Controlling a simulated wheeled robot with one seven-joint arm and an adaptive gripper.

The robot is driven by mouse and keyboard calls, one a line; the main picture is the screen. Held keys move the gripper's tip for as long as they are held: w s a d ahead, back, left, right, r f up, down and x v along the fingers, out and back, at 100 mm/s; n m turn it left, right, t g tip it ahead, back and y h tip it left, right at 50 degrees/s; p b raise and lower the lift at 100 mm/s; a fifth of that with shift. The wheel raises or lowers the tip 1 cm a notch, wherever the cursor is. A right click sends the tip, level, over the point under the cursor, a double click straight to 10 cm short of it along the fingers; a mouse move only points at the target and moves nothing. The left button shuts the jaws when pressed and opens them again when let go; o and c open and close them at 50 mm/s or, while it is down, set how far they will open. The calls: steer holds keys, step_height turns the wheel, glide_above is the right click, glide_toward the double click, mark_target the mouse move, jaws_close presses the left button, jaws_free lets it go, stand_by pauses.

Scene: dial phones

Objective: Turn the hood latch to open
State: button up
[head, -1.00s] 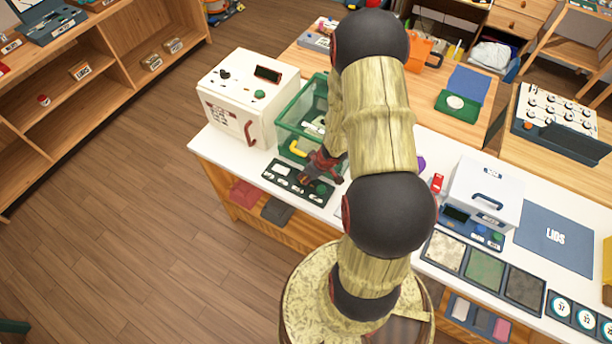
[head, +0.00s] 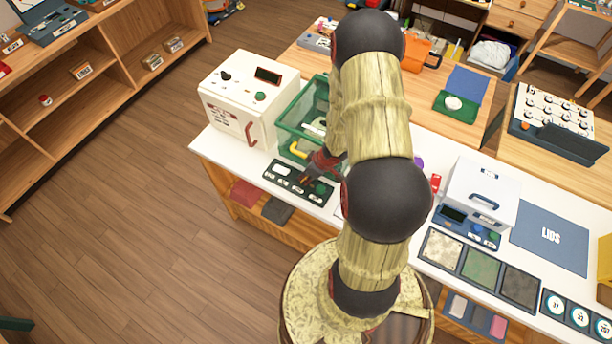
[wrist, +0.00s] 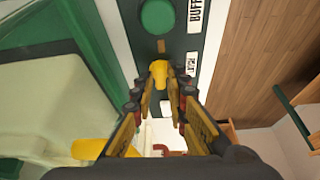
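The yellow piece that looks like the hood latch (wrist: 160,71) is on a dark green panel, below a round green button (wrist: 158,17) in the wrist view. My gripper (wrist: 160,92) is right at it, with one fingertip on each side of its near end. The fingers are apart, with a narrow gap. I cannot tell whether they press on it. In the head view my gripper (head: 322,162) is over the dark control panel (head: 283,181), partly hidden by my arm, and the latch cannot be made out. The green clear-sided hood box (head: 301,112) stands just behind the panel.
A yellow handle (wrist: 92,149) is on the hood box's side, close left of my fingers. A white machine (head: 240,95) stands left of the box. A white case (head: 482,195) and trays (head: 481,270) are farther right. Wooden floor lies open in front.

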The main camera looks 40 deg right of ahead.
stand_by(0.3)
steer(key=v, duration=1.2)
steer(key=shift+c, duration=0.2)
